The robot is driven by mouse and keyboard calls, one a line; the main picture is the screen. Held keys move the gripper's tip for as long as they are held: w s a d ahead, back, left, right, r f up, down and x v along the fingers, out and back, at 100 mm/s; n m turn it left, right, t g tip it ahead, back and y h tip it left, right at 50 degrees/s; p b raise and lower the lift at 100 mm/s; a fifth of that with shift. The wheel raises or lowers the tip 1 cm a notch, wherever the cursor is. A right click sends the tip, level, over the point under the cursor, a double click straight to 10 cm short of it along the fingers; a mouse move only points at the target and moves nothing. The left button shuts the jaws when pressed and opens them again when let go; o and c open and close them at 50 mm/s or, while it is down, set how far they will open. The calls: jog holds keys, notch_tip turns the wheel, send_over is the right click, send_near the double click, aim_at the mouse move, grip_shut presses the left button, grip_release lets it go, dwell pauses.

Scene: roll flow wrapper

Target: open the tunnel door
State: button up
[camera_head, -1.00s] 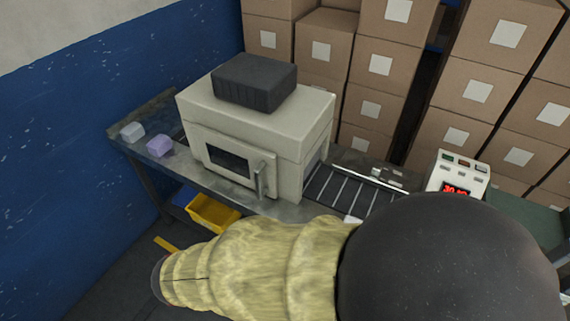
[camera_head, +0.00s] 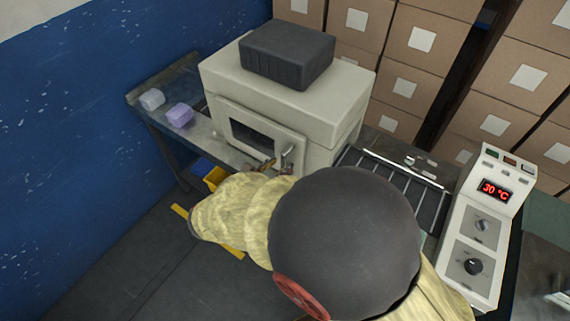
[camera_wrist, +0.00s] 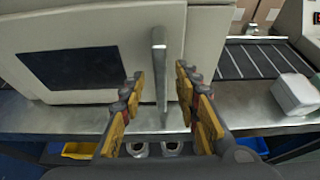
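The tunnel (camera_head: 300,88) is a cream box with a dark block on top. Its door (camera_head: 262,132) has a dark window and looks closed. The door handle (camera_head: 287,157) is an upright grey bar at the door's right side. In the wrist view the handle (camera_wrist: 160,75) stands between the fingers of my gripper (camera_wrist: 157,88), which are apart on both sides of it. I see no finger touching it. The door also shows in the wrist view (camera_wrist: 105,40), left of the handle. In the head view my arm hides most of my gripper (camera_head: 265,164).
A roller conveyor (camera_head: 400,185) runs right from the tunnel. A control panel (camera_head: 485,225) reads 30 °C. A white block (camera_head: 152,99) and a purple block (camera_head: 180,115) lie on the left bench. Another white block (camera_wrist: 295,94) lies right of my gripper. Stacked cartons (camera_head: 420,40) stand behind.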

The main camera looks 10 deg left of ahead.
aim_at(282, 165)
jog(key=shift+b+x, duration=0.45)
jog(key=shift+x, duration=1.45)
jog(key=shift+c, duration=0.4)
jog(key=c, duration=0.7)
jog(key=shift+s, duration=0.1)
grip_shut()
